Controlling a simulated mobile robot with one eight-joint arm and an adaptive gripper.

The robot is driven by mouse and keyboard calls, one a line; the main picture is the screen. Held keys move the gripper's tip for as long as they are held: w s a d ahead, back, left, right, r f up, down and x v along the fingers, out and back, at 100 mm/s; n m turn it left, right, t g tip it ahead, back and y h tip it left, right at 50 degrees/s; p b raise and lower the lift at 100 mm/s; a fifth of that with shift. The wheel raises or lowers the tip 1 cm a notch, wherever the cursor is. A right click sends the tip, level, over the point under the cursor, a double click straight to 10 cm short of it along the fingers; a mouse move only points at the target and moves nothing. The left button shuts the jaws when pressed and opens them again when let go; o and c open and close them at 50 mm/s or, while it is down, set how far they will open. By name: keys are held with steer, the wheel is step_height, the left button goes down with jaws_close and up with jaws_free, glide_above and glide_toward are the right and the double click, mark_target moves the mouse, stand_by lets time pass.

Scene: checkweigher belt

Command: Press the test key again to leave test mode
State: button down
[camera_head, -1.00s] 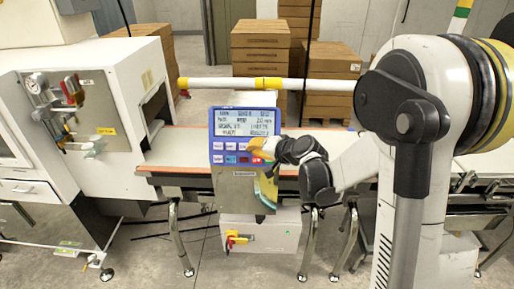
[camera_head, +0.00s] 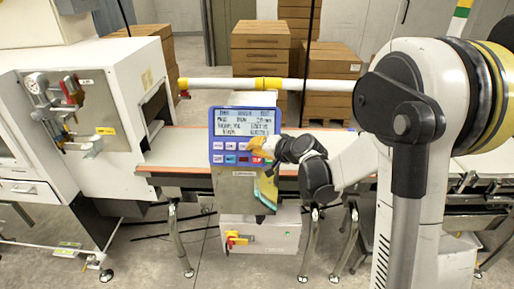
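A blue control panel (camera_head: 243,114) with a lit grey screen (camera_head: 244,122) stands on a post in front of the belt. Below the screen are two rows of small keys (camera_head: 232,146): white ones above, and white, blue, green, dark and red ones below. My gripper (camera_head: 262,148) is at the panel's right side, its yellow-orange fingertips against or just in front of the right end of the upper key row. They hide the keys there. I cannot tell whether they touch, nor whether the fingers are open or shut. The key labels are too small to read surely.
A white machine (camera_head: 125,85) with valves stands at the left. The belt (camera_head: 180,149) runs behind the panel. A white rail (camera_head: 215,84) crosses above it. A grey box with a red-yellow switch (camera_head: 236,238) sits below. Stacked brown boxes (camera_head: 259,50) stand behind.

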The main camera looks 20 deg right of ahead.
steer(key=shift+w+d+f, duration=0.1)
steer(key=shift+w+f, duration=0.1)
steer(key=shift+w, duration=0.15)
stand_by(0.4)
steer(key=shift+s+r, duration=0.1)
stand_by(0.3)
steer(key=shift+s+a+r, duration=0.2)
steer(key=shift+s+r, duration=0.1)
steer(key=shift+s, duration=0.3)
steer(key=shift+s+a+r+p, duration=0.25)
steer(key=shift+s+r, duration=0.15)
steer(key=shift+s, duration=0.3)
steer(key=shift+s+a+r+p, duration=0.2)
steer(key=shift+s+r, duration=0.15)
steer(key=shift+s, duration=0.4)
steer(key=shift+s+a+r+p, duration=0.15)
steer(key=shift+s+a+r, duration=0.2)
steer(key=shift+s, duration=0.35)
steer(key=shift+d, duration=0.1)
steer(key=s+a+r+p, duration=0.1)
steer(key=s+r+p, duration=0.1)
steer(key=s, duration=0.3)
steer(key=shift+a+r, duration=0.35)
steer(key=shift+r, duration=0.05)
